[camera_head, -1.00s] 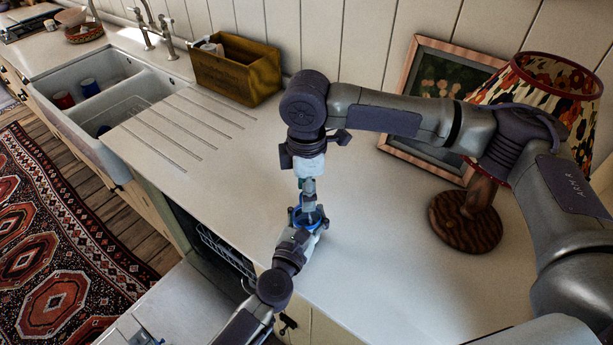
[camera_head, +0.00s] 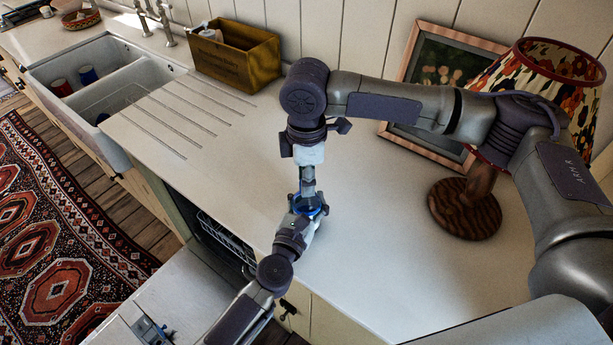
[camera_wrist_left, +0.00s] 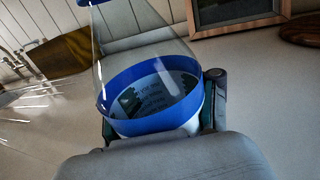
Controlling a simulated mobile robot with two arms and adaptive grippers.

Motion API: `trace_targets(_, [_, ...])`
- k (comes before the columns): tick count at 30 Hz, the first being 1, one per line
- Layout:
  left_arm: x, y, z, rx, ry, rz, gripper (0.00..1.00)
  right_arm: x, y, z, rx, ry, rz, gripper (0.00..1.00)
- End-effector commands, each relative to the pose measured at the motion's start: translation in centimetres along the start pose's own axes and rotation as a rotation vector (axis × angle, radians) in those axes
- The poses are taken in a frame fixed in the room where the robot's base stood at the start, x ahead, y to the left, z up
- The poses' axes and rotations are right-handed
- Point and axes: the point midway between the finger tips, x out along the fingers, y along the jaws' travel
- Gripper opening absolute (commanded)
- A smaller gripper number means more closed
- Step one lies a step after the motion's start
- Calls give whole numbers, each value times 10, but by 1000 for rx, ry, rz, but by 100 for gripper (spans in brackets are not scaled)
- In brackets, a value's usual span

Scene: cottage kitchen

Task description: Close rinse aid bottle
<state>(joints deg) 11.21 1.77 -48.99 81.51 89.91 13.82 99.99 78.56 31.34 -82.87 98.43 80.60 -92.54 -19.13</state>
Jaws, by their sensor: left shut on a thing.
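The rinse aid bottle (camera_wrist_left: 150,80) is clear, with a wide blue band around its lower body. A blue part, which looks like the cap (camera_wrist_left: 95,3), is cut off by the top edge of the left wrist view. In the head view the bottle shows as a small blue patch (camera_head: 316,209) over the counter's front part, mostly hidden by my grippers. My left gripper (camera_head: 305,213) is shut on the bottle from the front. My right gripper (camera_head: 308,198) points down directly above it. Its fingers are too small to tell if they are open, or if they touch the cap.
The white counter (camera_head: 380,260) is clear around the bottle. A lamp (camera_head: 467,205) and a framed picture (camera_head: 440,75) stand at right. A wooden box (camera_head: 235,60) stands at the back, left of my right arm. The sink (camera_head: 130,85) is far left. An open dishwasher (camera_head: 215,245) lies below the counter.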

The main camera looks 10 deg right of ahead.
Motion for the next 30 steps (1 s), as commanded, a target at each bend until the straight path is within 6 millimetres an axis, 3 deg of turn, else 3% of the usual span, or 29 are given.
trace_targets(1, [0, 0, 0, 0, -1, 0, 0, 0, 0, 0, 0, 0, 0, 43])
trace_targets(4, [0, 0, 0, 0, -1, 0, 0, 0, 0, 0, 0, 0, 0, 58])
trace_targets(16, [0, 0, 0, 0, -1, 0, 0, -8, 1, 0, 0, 1, 2, 58])
trace_targets(30, [0, 0, 0, 0, -1, 0, 0, -99, 1, -1, 0, 2, 2, 58])
